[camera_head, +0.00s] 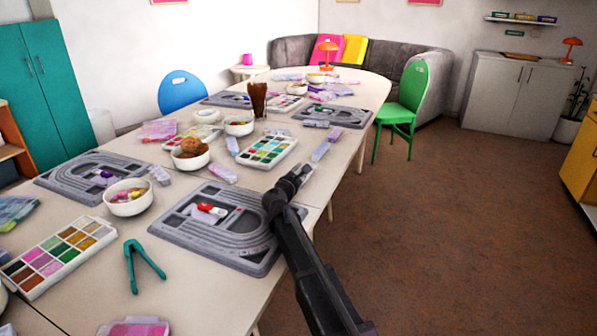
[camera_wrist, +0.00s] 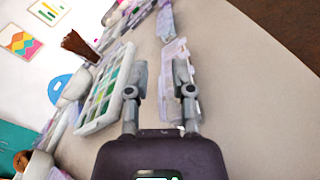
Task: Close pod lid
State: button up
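My gripper (camera_head: 301,174) reaches over the near right edge of the long table, just past the right end of a grey bead board (camera_head: 215,267). In the wrist view my gripper (camera_wrist: 161,78) has its two fingers apart with nothing held between them. A translucent lilac pod (camera_head: 320,152) lies on the table beyond the fingertips. In the wrist view a long translucent lilac pod (camera_wrist: 178,55) shows behind the right finger, which hides part of it. Another lilac pod (camera_head: 335,135) lies just beyond. I cannot tell clearly which lids stand open.
A paint-like bead palette (camera_head: 267,151) lies left of the pods; it also shows in the wrist view (camera_wrist: 100,95). Bowls, including one with brown balls (camera_head: 190,153), and teal tweezers (camera_head: 141,266) are on the table. A green chair (camera_head: 402,108) stands at the right side. The floor right is clear.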

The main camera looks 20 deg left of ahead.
dwell(0.3)
jog(key=shift+s, duration=0.1)
jog(key=s, duration=0.8)
jog(key=s+a, duration=0.1)
jog(key=s, duration=0.3)
jog(key=shift+a, duration=0.1)
jog(key=shift+w, duration=0.1)
